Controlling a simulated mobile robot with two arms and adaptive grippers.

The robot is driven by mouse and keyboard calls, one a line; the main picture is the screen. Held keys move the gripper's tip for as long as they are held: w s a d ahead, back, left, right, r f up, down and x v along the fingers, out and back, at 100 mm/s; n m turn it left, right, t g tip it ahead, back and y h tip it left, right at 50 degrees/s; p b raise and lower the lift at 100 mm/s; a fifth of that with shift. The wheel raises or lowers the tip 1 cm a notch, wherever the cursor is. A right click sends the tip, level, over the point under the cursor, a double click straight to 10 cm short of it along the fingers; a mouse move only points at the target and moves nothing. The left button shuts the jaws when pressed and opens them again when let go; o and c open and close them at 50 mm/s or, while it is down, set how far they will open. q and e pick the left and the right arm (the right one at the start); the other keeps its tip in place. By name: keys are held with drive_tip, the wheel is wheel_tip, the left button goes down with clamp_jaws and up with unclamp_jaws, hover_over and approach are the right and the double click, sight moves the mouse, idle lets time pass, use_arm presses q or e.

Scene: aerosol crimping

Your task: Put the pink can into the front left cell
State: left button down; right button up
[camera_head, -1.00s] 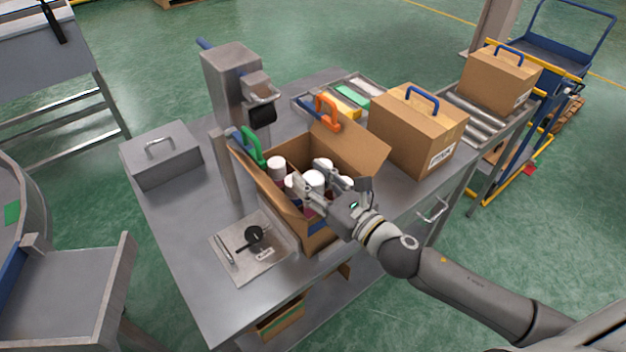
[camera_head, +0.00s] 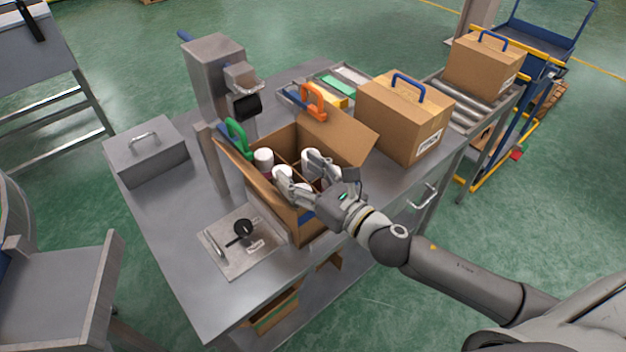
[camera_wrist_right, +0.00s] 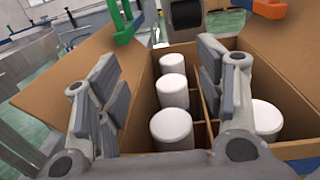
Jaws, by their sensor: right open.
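The open cardboard box (camera_head: 263,192) stands on the steel table, with dividers and several white-capped cans inside. My right gripper (camera_head: 304,172) is over the box opening, its fingers spread, pointing down into it. In the right wrist view, three white caps form a row on the left: a far cap (camera_wrist_right: 172,65), a middle cap (camera_wrist_right: 172,91) and a near cap (camera_wrist_right: 172,130). The near one lies between the finger lines, apart from both pads. Another white cap (camera_wrist_right: 267,117) is right of the right finger. Can bodies are mostly hidden, so I cannot tell which is pink.
Raised flaps, a green clamp (camera_head: 236,137) and an orange clamp (camera_head: 313,98) surround the box. A crimping stand (camera_head: 213,80) is behind. A closed carton (camera_head: 405,118) stands to the right. A metal plate with a black tool (camera_head: 240,232) lies at the front left.

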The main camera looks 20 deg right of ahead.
drive_tip(key=v, duration=1.2)
idle(0.7)
